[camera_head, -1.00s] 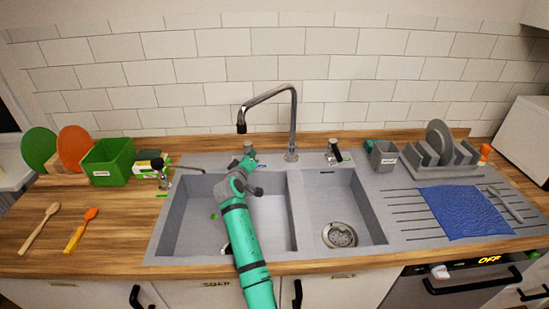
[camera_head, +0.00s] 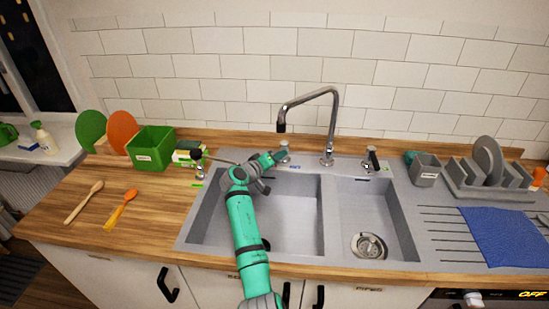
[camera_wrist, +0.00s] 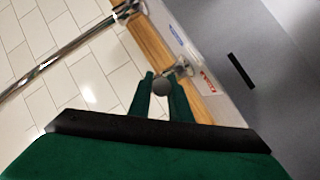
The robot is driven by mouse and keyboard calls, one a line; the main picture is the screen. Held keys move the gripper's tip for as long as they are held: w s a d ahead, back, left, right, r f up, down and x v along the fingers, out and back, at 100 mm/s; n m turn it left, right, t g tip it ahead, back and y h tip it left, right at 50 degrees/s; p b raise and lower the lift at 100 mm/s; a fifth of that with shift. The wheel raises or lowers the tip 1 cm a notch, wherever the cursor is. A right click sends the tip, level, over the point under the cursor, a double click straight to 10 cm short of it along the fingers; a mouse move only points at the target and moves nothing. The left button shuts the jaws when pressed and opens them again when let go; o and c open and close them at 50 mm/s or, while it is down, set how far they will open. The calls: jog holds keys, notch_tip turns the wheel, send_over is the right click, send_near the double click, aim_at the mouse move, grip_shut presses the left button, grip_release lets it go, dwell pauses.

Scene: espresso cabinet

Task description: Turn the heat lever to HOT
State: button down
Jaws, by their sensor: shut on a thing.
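The heat lever (camera_head: 284,146) is a small metal lever on the sink's back rim, left of the tall faucet. In the wrist view its round grey knob (camera_wrist: 161,88) sits between my two green fingers, with a metal stem leading to the rim. A blue label (camera_wrist: 177,34) and a red label (camera_wrist: 208,82) lie on either side of the lever's base; their words are too small to read. My gripper (camera_wrist: 161,80) is shut on the knob. In the head view my gripper (camera_head: 280,156) reaches in from the left and partly hides the lever's base.
The tall faucet (camera_head: 328,130) stands right of the lever. A black-knobbed lever (camera_head: 197,154) is at the left, and another tap (camera_head: 372,160) at the right. The green box (camera_head: 152,146) stands on the counter. Both basins are empty.

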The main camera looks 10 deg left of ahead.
jog(key=shift+w+a+r, duration=0.1)
jog(key=shift+r, duration=0.05)
jog(key=c, duration=1.9)
grip_release()
jog(key=shift+o, duration=1.3)
jog(key=v, duration=1)
jog(key=shift+s+a, duration=0.2)
jog(key=shift+s, duration=0.2)
